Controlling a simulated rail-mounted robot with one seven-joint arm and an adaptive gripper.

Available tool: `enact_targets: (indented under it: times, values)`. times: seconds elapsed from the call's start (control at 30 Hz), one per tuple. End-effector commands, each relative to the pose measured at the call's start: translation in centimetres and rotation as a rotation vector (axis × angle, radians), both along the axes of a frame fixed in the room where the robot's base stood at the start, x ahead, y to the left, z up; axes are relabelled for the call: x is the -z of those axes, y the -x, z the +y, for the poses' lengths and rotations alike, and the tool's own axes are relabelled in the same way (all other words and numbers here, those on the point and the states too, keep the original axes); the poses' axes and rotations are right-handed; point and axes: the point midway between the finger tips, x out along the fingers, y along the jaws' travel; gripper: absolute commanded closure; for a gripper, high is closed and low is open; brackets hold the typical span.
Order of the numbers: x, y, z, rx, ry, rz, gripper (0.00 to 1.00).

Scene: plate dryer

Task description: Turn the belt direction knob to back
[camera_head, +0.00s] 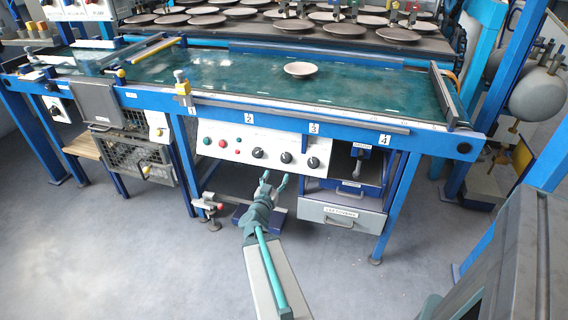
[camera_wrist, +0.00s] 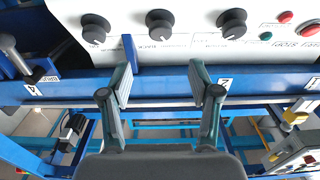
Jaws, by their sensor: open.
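The white control panel (camera_head: 225,142) under the belt table carries three black knobs: a left knob (camera_head: 258,153), a middle knob (camera_head: 286,157) and a right knob (camera_head: 313,162). The wrist view shows the panel upside down, with the same knobs in reversed order: right (camera_wrist: 96,28), middle (camera_wrist: 160,25) and left (camera_wrist: 232,22). My gripper (camera_head: 275,178) is open and empty, just in front of and below the panel. In the wrist view its spread fingers (camera_wrist: 161,82) are apart from every knob.
Red and green buttons (camera_head: 222,144) sit left of the knobs. A blue table rail (camera_head: 270,119) runs above the panel. A plate (camera_head: 301,69) lies on the belt.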

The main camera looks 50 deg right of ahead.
Motion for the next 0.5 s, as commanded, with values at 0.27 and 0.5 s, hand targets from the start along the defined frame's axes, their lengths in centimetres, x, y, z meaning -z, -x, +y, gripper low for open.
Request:
enact_targets:
  times: [0.27,0.5]
  values:
    - [0.4,-1.1,-2.8,0.000,0.001,-0.004,0.38]
    - [0.3,-2.7,-7.0,-0.001,0.000,-0.002,0.38]
